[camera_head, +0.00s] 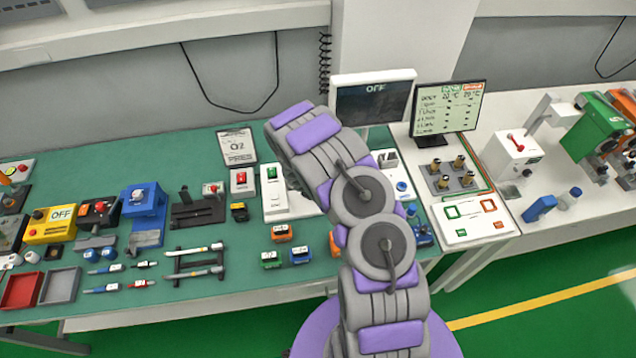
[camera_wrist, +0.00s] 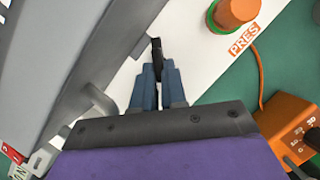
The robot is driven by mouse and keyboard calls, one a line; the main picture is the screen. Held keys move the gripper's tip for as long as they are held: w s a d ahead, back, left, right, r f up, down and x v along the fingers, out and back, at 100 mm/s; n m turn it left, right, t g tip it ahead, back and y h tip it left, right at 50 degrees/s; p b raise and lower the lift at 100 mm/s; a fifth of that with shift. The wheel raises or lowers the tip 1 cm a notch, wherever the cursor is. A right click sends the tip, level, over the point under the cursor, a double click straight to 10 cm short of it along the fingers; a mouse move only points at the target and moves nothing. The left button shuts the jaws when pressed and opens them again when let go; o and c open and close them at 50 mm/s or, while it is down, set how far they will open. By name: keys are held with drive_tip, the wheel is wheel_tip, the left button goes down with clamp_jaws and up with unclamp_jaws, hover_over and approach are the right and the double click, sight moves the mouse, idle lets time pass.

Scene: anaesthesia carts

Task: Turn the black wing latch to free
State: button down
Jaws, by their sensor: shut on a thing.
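The black wing latch (camera_wrist: 156,49) shows in the wrist view as a small dark upright piece at the tips of my gripper (camera_wrist: 157,75). The two blue-grey fingers are close together, shut on the latch from both sides. The latch stands on a white panel (camera_wrist: 198,62). The lower part of the latch is hidden between the fingers. In the head view my arm covers the latch and my gripper, so neither shows there.
A green and orange knob (camera_wrist: 235,12) with a PRES label is right of the latch. An orange box (camera_wrist: 287,130) with a cable stands lower right. A grey slanted body is close on the left. A monitor (camera_head: 374,100) stands behind my arm on the green bench.

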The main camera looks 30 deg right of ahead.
drive_tip(key=shift+w+a+m+g+p, duration=0.15)
drive_tip(key=shift+m+g+p, duration=0.15)
drive_tip(key=shift+m+p, duration=0.65)
drive_tip(key=shift+w+d+m+g+p, duration=0.1)
drive_tip(key=shift+m+g+p, duration=0.2)
drive_tip(key=shift+m+p, duration=0.65)
drive_tip(key=shift+h, duration=0.3)
drive_tip(key=c, duration=1.2)
unclamp_jaws()
drive_tip(key=shift+a, duration=0.1)
